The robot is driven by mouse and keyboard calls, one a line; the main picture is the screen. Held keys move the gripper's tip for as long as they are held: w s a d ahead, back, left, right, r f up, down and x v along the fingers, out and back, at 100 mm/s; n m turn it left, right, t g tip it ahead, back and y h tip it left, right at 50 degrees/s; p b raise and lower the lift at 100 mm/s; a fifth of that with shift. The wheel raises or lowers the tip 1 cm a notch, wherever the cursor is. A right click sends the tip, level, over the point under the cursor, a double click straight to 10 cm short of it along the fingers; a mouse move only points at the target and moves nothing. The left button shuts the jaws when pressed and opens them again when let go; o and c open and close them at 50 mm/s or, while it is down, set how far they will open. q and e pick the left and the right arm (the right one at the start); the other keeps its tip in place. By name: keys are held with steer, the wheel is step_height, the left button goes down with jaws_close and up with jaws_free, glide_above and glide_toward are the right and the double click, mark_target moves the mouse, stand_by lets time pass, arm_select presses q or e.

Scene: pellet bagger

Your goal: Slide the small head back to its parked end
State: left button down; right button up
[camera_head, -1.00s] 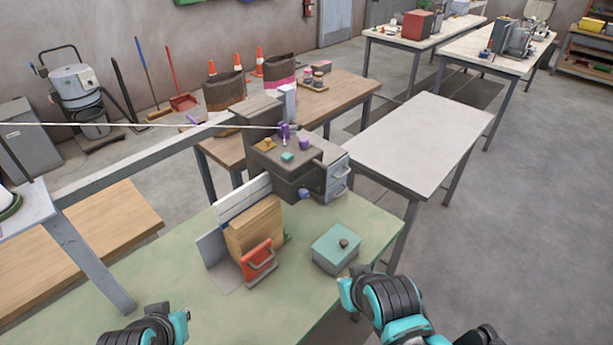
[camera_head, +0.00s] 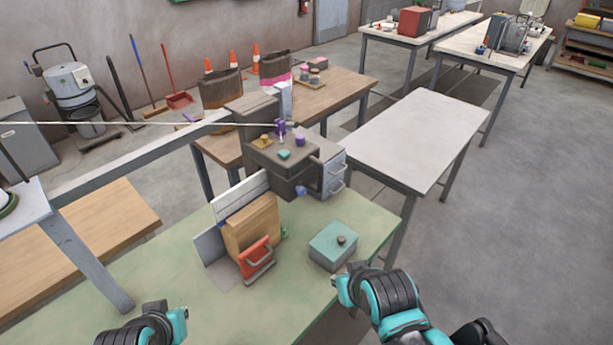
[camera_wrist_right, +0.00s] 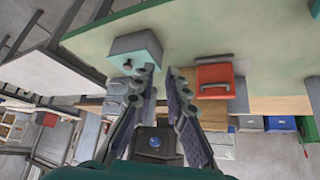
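The grey-brown bagger machine (camera_head: 270,157) stands at the back of the green table (camera_head: 180,265). On its top are a purple upright piece (camera_head: 281,128) by a thin pale line, a purple knob (camera_head: 300,140), a teal button (camera_head: 284,154) and a tan knob (camera_head: 264,139). I cannot tell which of these parts is the small head. My right gripper (camera_wrist_right: 161,74) is open and empty in the right wrist view, its fingers apart, well away from the machine.
A teal-lidded box (camera_head: 333,246) sits at the table's right front. A red handled block (camera_head: 256,257) stands before a wooden block (camera_head: 251,224) and white panels. A bare grey table (camera_head: 415,140) stands right. A grey beam (camera_head: 130,160) crosses at left.

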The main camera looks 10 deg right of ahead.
steer(key=shift+o, duration=0.9)
steer(key=w+r+p, duration=0.4)
steer(key=r+p, duration=0.1)
steer(key=r, duration=0.2)
steer(key=shift+w+d+r+n+g, duration=0.15)
steer(key=shift+w+n+g, duration=0.15)
steer(key=shift+w+n, duration=0.1)
step_height(320, 180, up, 7)
steer(key=n+g+y+p, duration=0.2)
steer(key=n+p, duration=0.2)
steer(key=p, duration=1.1)
glide_above(322, 175)
steer(key=s, duration=0.2)
steer(key=shift+d, duration=0.45)
steer(key=b+x, duration=0.1)
steer(key=x, duration=0.6)
steer(key=shift+f, duration=0.35)
jaws_close()
